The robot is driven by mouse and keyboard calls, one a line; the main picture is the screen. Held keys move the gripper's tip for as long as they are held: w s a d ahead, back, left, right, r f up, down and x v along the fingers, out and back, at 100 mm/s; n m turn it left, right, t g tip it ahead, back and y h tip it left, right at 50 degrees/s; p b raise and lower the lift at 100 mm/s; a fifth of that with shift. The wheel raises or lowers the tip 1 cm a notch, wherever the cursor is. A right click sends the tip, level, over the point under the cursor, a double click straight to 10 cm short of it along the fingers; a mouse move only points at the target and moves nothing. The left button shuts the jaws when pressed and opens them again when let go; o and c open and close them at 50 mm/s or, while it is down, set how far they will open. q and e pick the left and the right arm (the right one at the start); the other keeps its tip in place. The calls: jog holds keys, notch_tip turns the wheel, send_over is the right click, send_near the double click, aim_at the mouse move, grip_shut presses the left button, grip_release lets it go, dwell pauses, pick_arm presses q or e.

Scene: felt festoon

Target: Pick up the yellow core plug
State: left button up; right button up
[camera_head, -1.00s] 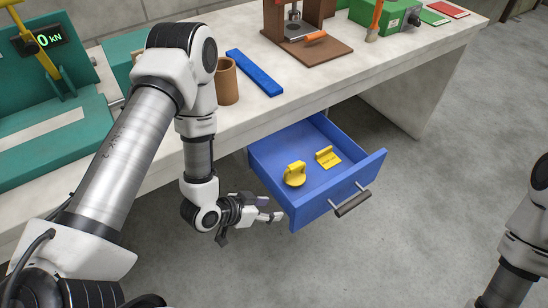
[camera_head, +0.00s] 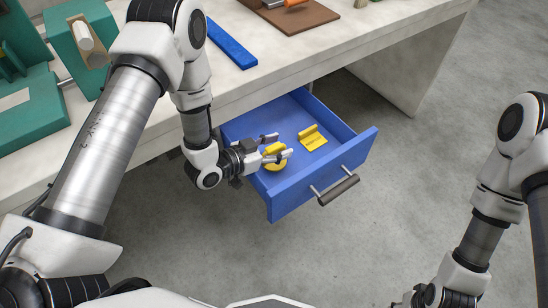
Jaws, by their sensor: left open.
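The yellow core plug (camera_head: 275,164), a round disc with an upright grip, lies on the floor of the open blue drawer (camera_head: 319,181), near its left wall. My left gripper (camera_head: 282,146) is open above the drawer's left side. Its two fingers are at the plug's grip, one on the far side and one on the near side, and partly hide the plug. I cannot tell if they touch it. My right arm comes in at the right edge, and its gripper is out of view.
A second yellow piece (camera_head: 312,138), a plate with a raised edge, lies to the right in the drawer. The drawer has a dark handle (camera_head: 338,190) in front. The worktop (camera_head: 300,62) is above and behind, with a blue bar (camera_head: 231,43) on it.

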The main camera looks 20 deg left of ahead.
pick_arm(q)
jog(key=shift+x, duration=0.85)
grip_shut()
